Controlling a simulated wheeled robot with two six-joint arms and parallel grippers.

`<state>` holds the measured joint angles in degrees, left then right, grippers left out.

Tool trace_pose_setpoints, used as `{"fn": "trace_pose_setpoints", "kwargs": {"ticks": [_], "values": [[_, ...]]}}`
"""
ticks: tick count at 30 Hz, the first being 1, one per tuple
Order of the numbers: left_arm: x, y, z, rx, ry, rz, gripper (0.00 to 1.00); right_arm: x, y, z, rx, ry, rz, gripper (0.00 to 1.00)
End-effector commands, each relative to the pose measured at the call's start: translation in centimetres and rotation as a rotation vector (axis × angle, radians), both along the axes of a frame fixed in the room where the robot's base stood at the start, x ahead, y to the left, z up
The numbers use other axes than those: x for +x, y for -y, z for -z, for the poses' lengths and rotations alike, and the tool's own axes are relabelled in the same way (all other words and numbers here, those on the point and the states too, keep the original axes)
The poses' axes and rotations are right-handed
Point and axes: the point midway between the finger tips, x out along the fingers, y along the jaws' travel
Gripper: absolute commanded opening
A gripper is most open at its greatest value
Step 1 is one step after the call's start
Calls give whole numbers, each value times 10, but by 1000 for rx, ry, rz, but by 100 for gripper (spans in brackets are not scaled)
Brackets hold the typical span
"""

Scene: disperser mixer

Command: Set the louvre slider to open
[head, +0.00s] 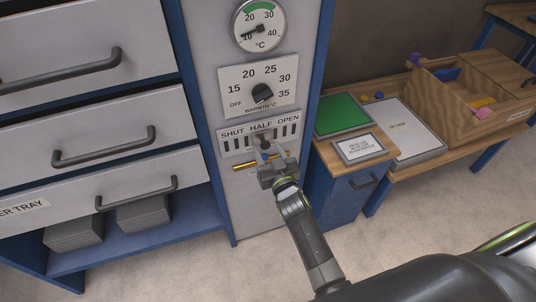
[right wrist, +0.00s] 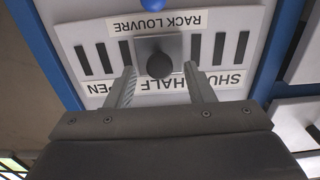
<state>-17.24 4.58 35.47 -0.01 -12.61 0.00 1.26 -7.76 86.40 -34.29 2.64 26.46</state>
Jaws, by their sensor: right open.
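The louvre panel (head: 291,131) is a pale plate on the grey column, with dark slots under the labels SHUT, HALF and OPEN. In the right wrist view the panel appears upside down, with SHUT at the right and OPEN at the left. The slider's grey plate (right wrist: 181,46) carries a round dark knob (right wrist: 159,65) and sits at the middle, by HALF. My right gripper (head: 268,151) is open at the panel, with one finger on each side of the knob. Gaps show between the knob and both fingers. My left gripper is not in view.
A warmth dial (head: 262,93) and a round temperature gauge (head: 259,25) are above the panel. A brass-coloured bar (head: 241,166) is just below it. Drawers with dark handles (head: 104,147) stand at the left. A low cabinet with a green pad (head: 343,114) stands at the right.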

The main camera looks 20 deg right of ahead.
Motion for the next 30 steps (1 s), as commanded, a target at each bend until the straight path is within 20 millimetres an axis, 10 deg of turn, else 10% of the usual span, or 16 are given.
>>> {"fn": "trace_pose_setpoints", "kwargs": {"ticks": [12, 23, 30], "values": [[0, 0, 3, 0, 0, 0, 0, 7, 0, 0, 0, 0, 1, 48], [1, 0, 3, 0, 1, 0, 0, 7, 0, 0, 1, 0, 0, 1], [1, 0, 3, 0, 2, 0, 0, 7, 4, 0, -1, 0, 0, 0]]}}
